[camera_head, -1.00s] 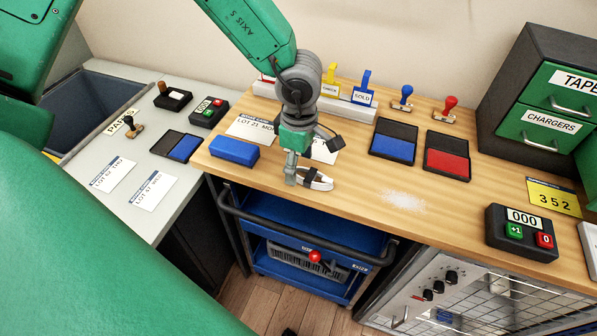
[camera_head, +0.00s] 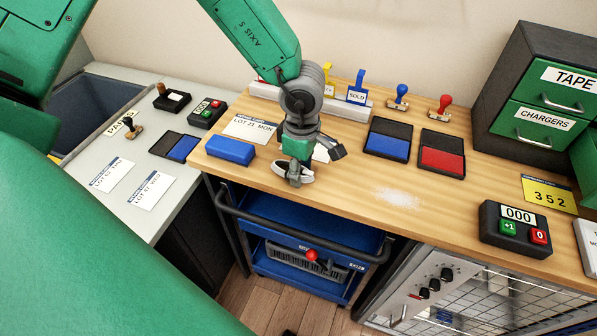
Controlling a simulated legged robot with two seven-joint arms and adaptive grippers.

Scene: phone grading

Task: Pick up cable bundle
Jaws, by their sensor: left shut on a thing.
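The cable bundle (camera_head: 279,168) is white with a dark band and is at the front part of the wooden counter (camera_head: 340,194). My left gripper (camera_head: 293,178) is over it, pointing down, and is shut on it. The fingers hide much of the bundle, and I cannot tell whether it still touches the wood. My right gripper is not in view.
A blue block (camera_head: 231,150) lies left of my gripper. Blue (camera_head: 388,146) and red (camera_head: 442,160) ink pads lie to the right. A counter box (camera_head: 515,229) stands further right. A blue cart (camera_head: 305,230) is below the front edge.

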